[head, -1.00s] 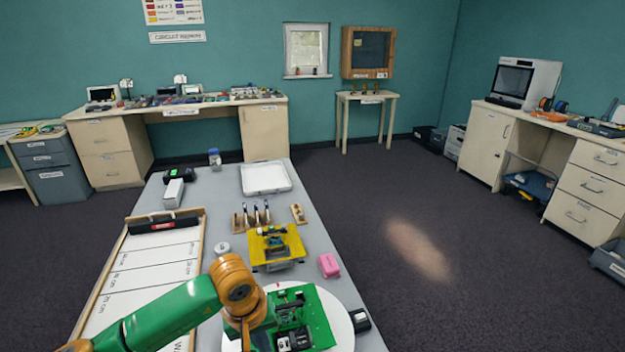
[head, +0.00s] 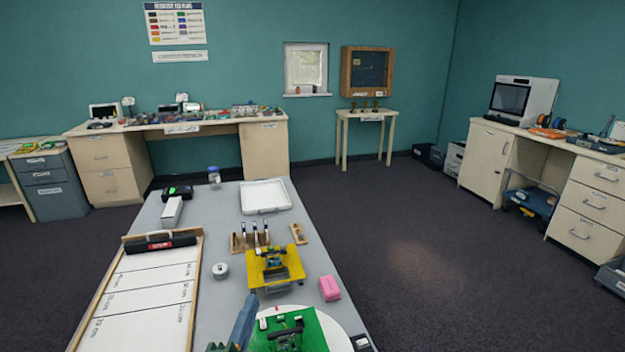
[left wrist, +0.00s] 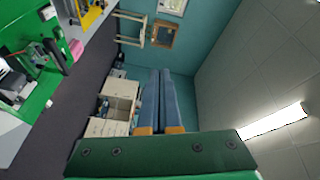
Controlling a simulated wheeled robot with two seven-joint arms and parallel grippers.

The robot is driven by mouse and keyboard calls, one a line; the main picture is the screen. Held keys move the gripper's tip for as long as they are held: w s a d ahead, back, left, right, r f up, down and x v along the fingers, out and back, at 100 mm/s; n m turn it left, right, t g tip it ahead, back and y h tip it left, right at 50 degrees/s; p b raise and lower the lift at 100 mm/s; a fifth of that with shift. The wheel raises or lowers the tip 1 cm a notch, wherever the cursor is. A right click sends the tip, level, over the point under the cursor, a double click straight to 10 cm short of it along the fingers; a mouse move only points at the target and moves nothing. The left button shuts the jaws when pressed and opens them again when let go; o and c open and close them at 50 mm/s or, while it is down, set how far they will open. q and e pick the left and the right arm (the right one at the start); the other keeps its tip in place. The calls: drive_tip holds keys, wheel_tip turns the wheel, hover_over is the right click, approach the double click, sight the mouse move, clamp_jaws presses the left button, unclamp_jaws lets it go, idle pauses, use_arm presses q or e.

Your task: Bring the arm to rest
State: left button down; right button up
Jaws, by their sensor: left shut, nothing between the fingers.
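My left gripper (head: 247,308) shows at the bottom of the head view as blue-grey fingers in front of the green board (head: 318,332). In the left wrist view its two blue fingers (left wrist: 160,72) lie side by side, shut, with nothing between them. They point toward the teal wall and stand clear of the table. The green board sits on a white round plate (head: 345,325) at the near end of the table and carries dark parts. My right gripper is in neither view.
The grey table (head: 215,290) also holds a yellow stand (head: 290,270), a pink block (head: 329,288), a white tray (head: 265,196), a white round item (head: 220,270) and a lined whiteboard (head: 150,290). Open floor (head: 430,270) lies to the right.

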use_arm(q)
drive_tip(key=s+a+f+n+g+y, duration=0.1)
drive_tip(key=s+a+f+n+g, duration=0.25)
drive_tip(key=f, duration=0.25)
drive_tip(key=s+a+f+n+g+y, duration=0.2)
drive_tip(key=s+f+n+g, duration=0.1)
drive_tip(key=f+n, duration=0.15)
drive_tip(key=s+f+n+g+h, duration=0.1)
drive_tip(key=s+f+n+g, duration=0.3)
drive_tip(key=s, duration=0.3)
drive_tip(key=s+f+n+g, duration=0.1)
drive_tip(key=s+f+g, duration=0.3)
drive_tip(key=s+f, duration=0.3)
drive_tip(key=s+f+g, duration=0.1)
drive_tip(key=s+f, duration=0.1)
drive_tip(key=f, duration=0.7)
drive_tip(key=s+f+g, duration=0.1)
drive_tip(key=s+f, duration=0.2)
drive_tip(key=f, duration=0.6)
drive_tip(key=s+a+f, duration=0.2)
drive_tip(key=s+f, duration=0.6)
drive_tip(key=s, duration=0.2)
drive_tip(key=shift+s+a+f, duration=0.25)
drive_tip(key=shift+s+a, duration=0.1)
drive_tip(key=shift+s, duration=0.05)
